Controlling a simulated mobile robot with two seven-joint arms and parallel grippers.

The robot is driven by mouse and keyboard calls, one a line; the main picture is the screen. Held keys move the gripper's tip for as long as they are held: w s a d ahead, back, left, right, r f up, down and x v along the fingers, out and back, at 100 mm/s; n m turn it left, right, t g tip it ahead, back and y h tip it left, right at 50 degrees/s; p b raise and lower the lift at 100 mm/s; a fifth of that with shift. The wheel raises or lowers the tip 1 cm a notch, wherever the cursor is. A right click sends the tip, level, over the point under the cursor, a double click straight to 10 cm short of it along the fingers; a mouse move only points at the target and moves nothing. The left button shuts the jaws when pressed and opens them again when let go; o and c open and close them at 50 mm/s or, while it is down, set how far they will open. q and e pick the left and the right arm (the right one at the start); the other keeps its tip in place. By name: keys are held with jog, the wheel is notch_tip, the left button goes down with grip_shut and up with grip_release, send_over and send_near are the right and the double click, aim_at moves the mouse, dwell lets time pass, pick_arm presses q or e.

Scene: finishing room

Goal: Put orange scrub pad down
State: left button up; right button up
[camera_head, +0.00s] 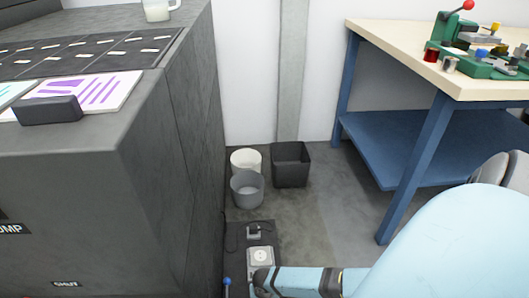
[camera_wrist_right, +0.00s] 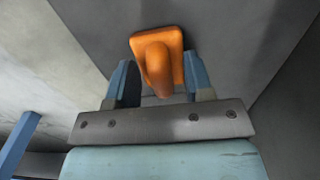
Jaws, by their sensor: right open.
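The orange scrub pad (camera_wrist_right: 160,62) shows in the right wrist view, a square orange plate with a rounded handle pointing toward the camera. My right gripper (camera_wrist_right: 160,82) is open, with one blue-grey finger on each side of the handle and visible gaps between. The plate lies against or just in front of a dark grey surface; I cannot tell if it touches. In the head view the pad does not show. There my light blue right arm comes in from the right and reaches low toward the dark cabinet; its gripper cannot be made out. My left gripper is in neither view.
A dark grey cabinet (camera_head: 170,150) fills the left, with a purple-striped card (camera_head: 95,92) and a black block (camera_head: 48,110) on top. Bins (camera_head: 291,165) stand on the floor behind. A blue-legged workbench (camera_head: 415,75) with green fixtures is at right.

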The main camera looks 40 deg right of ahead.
notch_tip(320, 180, up, 3)
jog(key=shift+r+p, duration=0.1)
jog(key=shift+p, duration=0.9)
notch_tip(320, 180, up, 6)
jog(key=p, duration=0.3)
jog(key=shift+f, duration=0.25)
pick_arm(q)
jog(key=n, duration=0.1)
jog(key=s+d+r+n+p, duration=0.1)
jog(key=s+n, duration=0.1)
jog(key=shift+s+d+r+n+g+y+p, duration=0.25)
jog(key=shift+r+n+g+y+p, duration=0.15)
pick_arm(e)
notch_tip(320, 180, up, 3)
jog(key=shift+r, duration=0.15)
